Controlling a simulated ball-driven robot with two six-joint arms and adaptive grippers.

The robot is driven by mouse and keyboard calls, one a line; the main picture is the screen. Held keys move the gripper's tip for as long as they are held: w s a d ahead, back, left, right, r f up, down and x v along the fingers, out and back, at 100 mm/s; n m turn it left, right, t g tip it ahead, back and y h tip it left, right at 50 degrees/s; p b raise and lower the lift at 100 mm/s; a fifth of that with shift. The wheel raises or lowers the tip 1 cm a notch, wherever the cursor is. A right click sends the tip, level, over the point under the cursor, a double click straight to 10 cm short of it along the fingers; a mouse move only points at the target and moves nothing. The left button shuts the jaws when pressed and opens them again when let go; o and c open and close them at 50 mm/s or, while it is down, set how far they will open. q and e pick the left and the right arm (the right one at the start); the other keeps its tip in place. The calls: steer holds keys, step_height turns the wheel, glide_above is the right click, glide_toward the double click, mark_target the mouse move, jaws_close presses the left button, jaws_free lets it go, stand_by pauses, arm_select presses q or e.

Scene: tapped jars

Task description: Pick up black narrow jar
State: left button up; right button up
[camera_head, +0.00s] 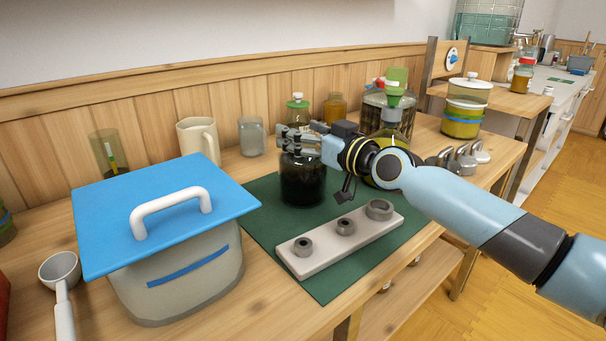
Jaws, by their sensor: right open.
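A black, glossy jar (303,184) stands upright on the dark green mat (328,284), near its back part. My right gripper (292,141) reaches in from the right and is open. Its fingers are at the top of the black jar and hide its neck and any lid. I cannot tell whether the fingers touch the jar. My left gripper is not in view.
A white block with several grey rings (341,243) lies on the mat in front of the jar. A grey bin with a blue lid (165,212) stands to the left. A cream mug (199,140), a glass (251,137) and other jars stand behind.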

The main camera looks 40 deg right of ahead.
steer(key=shift+c, duration=0.4)
jaws_close()
steer(key=shift+r, duration=0.2)
